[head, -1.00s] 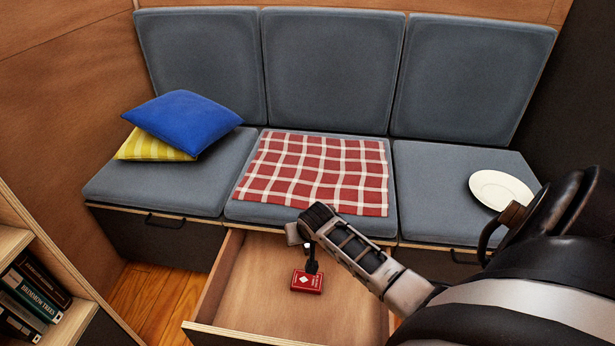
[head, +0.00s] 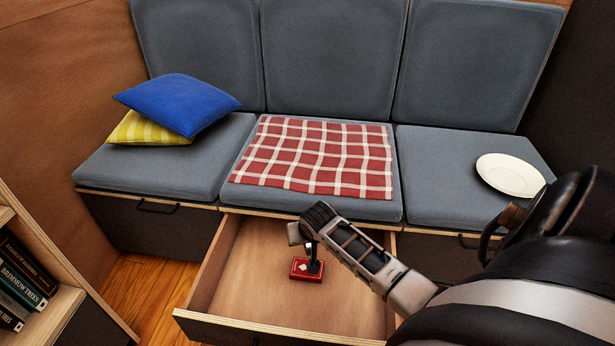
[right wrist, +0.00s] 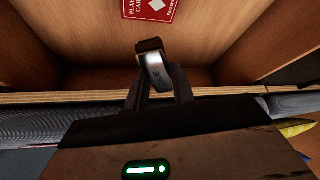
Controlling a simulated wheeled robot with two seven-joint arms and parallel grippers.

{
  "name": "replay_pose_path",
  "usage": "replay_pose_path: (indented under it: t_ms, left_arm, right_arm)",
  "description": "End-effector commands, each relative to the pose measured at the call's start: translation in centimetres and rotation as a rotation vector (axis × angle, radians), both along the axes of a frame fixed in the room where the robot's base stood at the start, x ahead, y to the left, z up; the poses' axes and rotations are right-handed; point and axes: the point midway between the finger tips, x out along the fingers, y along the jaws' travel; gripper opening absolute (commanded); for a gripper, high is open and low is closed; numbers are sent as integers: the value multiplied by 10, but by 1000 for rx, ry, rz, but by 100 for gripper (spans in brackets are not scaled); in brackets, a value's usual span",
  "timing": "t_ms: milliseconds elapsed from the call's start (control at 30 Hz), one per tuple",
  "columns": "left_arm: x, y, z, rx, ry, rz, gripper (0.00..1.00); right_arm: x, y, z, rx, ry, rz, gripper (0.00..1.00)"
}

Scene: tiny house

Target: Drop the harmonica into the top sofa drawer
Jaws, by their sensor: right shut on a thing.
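The sofa drawer (head: 255,320) under the middle seat is pulled open. My right gripper (head: 313,266) is over the drawer's inside. In the right wrist view my right gripper (right wrist: 157,88) is shut on the harmonica (right wrist: 154,68), a small silver piece with a dark brown end. The harmonica is held above the drawer floor; in the head view I cannot make it out clearly behind my gripper. A red box of playing cards (head: 300,272) lies on the drawer floor; it also shows in the right wrist view (right wrist: 150,8). My left gripper is not in view.
A red checked cloth (head: 315,160) lies on the middle seat. Blue (head: 180,103) and yellow (head: 140,130) pillows lie on the left seat, a white plate (head: 510,174) on the right seat. A bookshelf (head: 50,315) stands at the lower left. The drawer's left side is bare.

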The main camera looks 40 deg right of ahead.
Motion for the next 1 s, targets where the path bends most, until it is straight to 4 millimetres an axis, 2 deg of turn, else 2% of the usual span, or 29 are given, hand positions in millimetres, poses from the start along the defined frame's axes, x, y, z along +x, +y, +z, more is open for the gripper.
replay_pose_path:
  t_ms: [33,100,467,600,700,1000]
  left_arm:
    - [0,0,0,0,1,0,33]
    - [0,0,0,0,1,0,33]
    - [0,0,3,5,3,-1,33]
    - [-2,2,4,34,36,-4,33]
    - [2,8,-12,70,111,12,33]
    - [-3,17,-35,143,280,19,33]
  right_arm:
    - [0,0,0,0,-1,0,33]
    - [0,0,0,0,-1,0,50]
    - [-2,1,6,0,0,1,50]
    - [-10,6,26,0,-1,1,50]
    - [-20,12,47,0,-1,1,50]
    - [-52,29,108,0,-1,1,50]
